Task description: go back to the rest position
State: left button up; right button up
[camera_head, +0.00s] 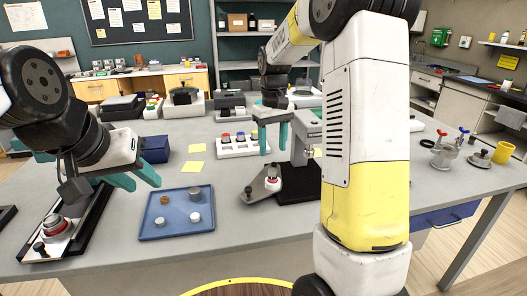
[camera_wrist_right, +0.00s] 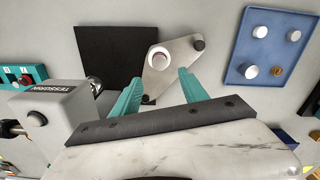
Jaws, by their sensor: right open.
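My left gripper (camera_head: 148,184) comes in from the left in the head view. Its two teal fingers are apart with nothing between them, over the table between the left black base and the blue tray. My right gripper (camera_head: 273,145) hangs above the middle of the table, fingers pointing down, open and empty. In the right wrist view its open fingers (camera_wrist_right: 160,76) frame a grey metal plate with a white, red-ringed knob (camera_wrist_right: 165,65). That plate (camera_head: 258,192) also shows in the head view, below the gripper and apart from it.
A blue tray (camera_head: 178,230) holds several small pieces. A black base with a red-ringed knob (camera_head: 54,224) lies at left. A grey press (camera_head: 305,135) stands close beside my right gripper. A valve fixture (camera_head: 447,150) and yellow cup (camera_head: 503,153) stand at right. My right arm hides part of the table.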

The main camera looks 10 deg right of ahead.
jog(key=shift+r, duration=0.15)
jog(key=shift+s+r, duration=0.1)
jog(key=shift+r, duration=0.05)
jog(key=s+a+r+m+t+y, duration=0.1)
jog(key=s+r+t, duration=0.2)
jog(key=s, duration=0.9)
jog(key=s+a+r+m+t+y, duration=0.1)
jog(key=s+r+t, duration=0.2)
jog(key=s, duration=0.9)
jog(key=shift+s+r+m, duration=0.2)
jog(key=shift+r+m, duration=0.2)
jog(key=shift+r, duration=0.55)
